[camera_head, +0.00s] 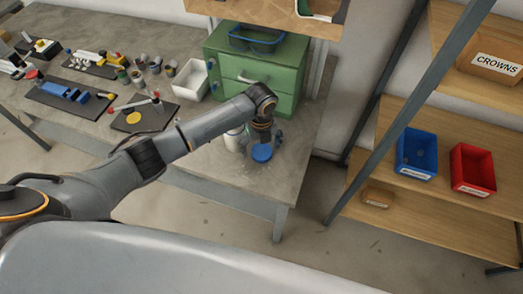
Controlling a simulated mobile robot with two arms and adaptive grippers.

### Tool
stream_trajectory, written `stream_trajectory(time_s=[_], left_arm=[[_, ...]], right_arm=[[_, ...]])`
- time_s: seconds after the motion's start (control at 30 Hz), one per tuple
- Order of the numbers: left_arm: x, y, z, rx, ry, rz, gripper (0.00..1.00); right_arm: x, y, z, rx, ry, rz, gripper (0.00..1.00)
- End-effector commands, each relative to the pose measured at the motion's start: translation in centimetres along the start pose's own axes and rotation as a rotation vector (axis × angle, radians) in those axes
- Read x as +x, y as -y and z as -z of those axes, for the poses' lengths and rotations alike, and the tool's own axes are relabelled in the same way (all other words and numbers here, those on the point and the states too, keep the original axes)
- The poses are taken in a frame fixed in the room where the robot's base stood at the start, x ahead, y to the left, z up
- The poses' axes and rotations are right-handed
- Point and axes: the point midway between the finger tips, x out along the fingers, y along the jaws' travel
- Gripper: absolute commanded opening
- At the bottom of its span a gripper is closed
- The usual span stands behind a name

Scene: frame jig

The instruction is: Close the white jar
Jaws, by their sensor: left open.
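The white jar (233,139) stands on the grey workbench (228,169), partly hidden behind my left arm; its top is not clear to see. A round blue lid (262,153) is just right of the jar, near the bench's right front corner. My left gripper (264,140) points down right above the blue lid. It is open, and its fingers are small and dark; I cannot tell whether they touch the lid. My right gripper is not in view.
A green drawer cabinet (285,77) stands behind the gripper, with a white bin (190,80) to its left. Dark mats (68,98) with small parts fill the bench's left. Wooden shelves with a blue bin (417,153) and red bin (473,169) stand right.

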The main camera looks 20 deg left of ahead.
Motion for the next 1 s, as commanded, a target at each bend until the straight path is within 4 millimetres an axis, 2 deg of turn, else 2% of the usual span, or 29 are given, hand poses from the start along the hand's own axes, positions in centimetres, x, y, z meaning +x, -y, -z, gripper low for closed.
stream_trajectory(time_s=[0.03, 0.23, 0.27, 0.77, 0.93, 1.0], left_arm=[[0.0, 0.0, 0.0, 0.000, 0.000, 0.000, 0.86], [0.0, 0.0, 0.0, 0.000, 0.001, 0.000, 0.56], [-0.1, 0.0, 0.0, 0.000, 0.001, 0.000, 0.54], [-0.7, 0.0, -0.1, 0.000, 0.003, 0.002, 0.54], [-2.8, 0.1, -0.2, 0.002, 0.005, 0.005, 0.54], [-4.1, -0.1, 0.8, 0.003, 0.002, 0.003, 0.54]], right_arm=[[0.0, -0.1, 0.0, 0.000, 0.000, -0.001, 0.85], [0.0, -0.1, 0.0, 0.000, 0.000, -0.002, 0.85], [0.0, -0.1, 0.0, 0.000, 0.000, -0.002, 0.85], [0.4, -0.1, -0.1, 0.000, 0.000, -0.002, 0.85], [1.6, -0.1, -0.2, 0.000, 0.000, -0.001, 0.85], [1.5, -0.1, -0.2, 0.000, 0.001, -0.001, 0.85]])
